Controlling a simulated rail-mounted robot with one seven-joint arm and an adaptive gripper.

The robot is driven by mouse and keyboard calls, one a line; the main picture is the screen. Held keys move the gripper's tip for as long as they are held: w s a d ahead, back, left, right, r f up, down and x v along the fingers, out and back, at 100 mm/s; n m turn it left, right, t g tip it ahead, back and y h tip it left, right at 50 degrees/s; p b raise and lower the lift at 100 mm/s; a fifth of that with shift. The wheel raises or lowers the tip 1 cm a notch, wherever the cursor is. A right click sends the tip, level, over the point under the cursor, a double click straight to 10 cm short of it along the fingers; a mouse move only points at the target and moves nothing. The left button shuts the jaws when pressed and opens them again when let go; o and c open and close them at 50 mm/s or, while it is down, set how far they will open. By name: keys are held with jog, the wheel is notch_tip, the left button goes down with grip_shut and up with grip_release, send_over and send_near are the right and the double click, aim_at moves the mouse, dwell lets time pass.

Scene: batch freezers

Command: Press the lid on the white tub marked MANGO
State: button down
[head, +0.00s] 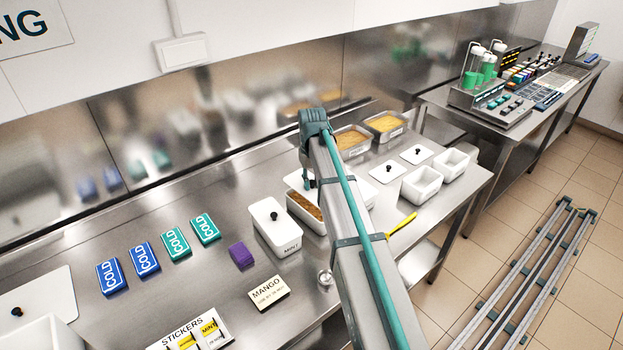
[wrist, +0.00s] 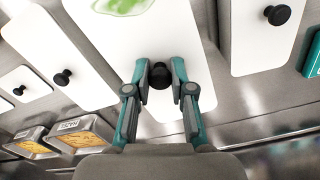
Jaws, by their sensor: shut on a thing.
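In the wrist view my gripper (wrist: 161,82) is shut on the black knob (wrist: 160,76) of a white lid (wrist: 145,38). The lid has a green mark near the picture's top edge. In the head view the gripper is mostly hidden behind my arm, over an open white tub with brown contents (head: 306,207). White edges show beside the arm there; I cannot tell whether the lid touches the tub. No tub is clearly marked MANGO. A card marked MANGO (head: 268,292) lies on the counter in front.
Two loose lids (head: 388,173) (head: 417,154), small white tubs (head: 421,186) and steel pans (head: 386,125) are on the right. COLD packs (head: 205,229) and a purple block (head: 241,255) lie left.

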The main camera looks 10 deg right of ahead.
jog(key=shift+f+b, duration=1.2)
jog(key=shift+f, duration=1.5)
jog(key=shift+f+p, duration=0.2)
jog(key=shift+p, duration=0.25)
dwell(0.9)
jog(key=shift+c, duration=2.2)
grip_release()
jog(key=shift+r, duration=0.1)
jog(key=shift+r+p, duration=2.15)
jog(key=shift+r, duration=1.3)
